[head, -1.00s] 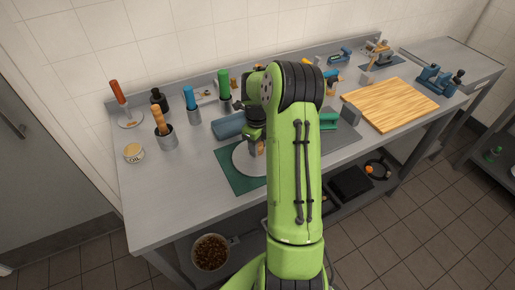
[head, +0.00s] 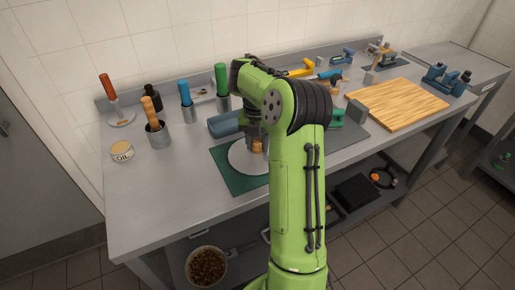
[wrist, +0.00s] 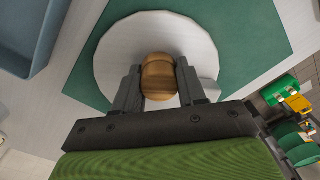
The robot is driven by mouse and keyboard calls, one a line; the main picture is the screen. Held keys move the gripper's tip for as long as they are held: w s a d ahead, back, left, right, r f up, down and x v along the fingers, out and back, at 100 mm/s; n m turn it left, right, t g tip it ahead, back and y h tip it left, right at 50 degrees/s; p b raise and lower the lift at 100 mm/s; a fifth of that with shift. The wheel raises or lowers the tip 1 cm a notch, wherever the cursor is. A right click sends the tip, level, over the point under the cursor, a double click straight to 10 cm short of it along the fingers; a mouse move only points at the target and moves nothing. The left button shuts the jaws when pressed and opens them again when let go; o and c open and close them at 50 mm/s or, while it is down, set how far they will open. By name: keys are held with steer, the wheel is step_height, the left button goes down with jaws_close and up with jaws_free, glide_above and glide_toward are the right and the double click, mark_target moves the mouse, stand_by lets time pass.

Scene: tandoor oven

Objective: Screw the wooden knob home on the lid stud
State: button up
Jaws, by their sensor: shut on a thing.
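The wooden knob (wrist: 158,77) sits between the two fingers of my gripper (wrist: 159,88), which is shut on it, over the round pale lid (wrist: 115,50). In the head view the knob (head: 257,146) shows as a small brown piece beside my gripper (head: 256,142), above the lid (head: 240,160). The lid lies flat on a green mat (head: 228,181). The stud is hidden under the knob, and I cannot tell whether the knob touches the lid.
A blue tray (head: 223,125) lies just behind the mat. A wooden board (head: 398,104) lies at right. The bench front left is clear.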

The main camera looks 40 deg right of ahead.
mark_target(258, 140)
steer(key=o, duration=1.2)
steer(key=shift+c, duration=0.2)
steer(key=shift+c, duration=0.4)
step_height(258, 140, up, 3)
steer(key=shift+r+p, duration=0.1)
steer(key=shift+p, duration=1)
steer(key=shift+a, duration=0.1)
